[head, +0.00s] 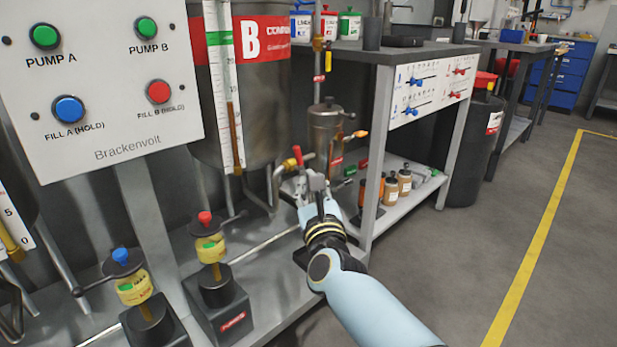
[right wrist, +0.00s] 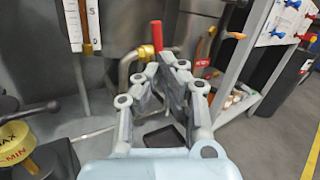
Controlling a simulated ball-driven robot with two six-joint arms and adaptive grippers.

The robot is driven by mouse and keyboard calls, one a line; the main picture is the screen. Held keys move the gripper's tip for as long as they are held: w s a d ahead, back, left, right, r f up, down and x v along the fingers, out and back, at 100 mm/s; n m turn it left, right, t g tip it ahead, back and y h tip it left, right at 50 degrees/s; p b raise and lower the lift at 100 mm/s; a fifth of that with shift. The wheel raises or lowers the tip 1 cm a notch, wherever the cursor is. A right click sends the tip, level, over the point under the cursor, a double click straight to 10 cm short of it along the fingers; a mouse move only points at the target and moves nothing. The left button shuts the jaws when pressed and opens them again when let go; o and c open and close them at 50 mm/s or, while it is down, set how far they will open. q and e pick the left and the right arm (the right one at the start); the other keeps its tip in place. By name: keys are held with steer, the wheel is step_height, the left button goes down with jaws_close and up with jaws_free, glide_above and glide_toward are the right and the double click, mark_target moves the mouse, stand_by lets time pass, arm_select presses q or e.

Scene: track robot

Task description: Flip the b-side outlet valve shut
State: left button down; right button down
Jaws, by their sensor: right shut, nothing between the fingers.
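The b-side outlet valve has a red lever (head: 298,155) on a pipe below and right of the grey tank B (head: 262,95). The lever stands nearly upright and also shows in the right wrist view (right wrist: 156,35), above a brass-coloured bent pipe (right wrist: 128,68). My right gripper (head: 314,184) is just below and right of the lever in the head view. In the wrist view its fingertips (right wrist: 168,62) are together, just below the lever, with nothing between them. I cannot tell whether they touch the lever or pipe. My left gripper is not in view.
A pump with a red knob (head: 205,217) and one with a blue knob (head: 120,255) stand on the lower left. The button panel (head: 100,120) hangs upper left. A shelf with bottles (head: 404,182) is right of the gripper. The floor at right is clear.

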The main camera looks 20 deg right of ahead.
steer(key=r+v, duration=0.1)
steer(key=v, duration=0.5)
steer(key=shift+s+f, duration=0.4)
steer(key=shift+f, duration=0.1)
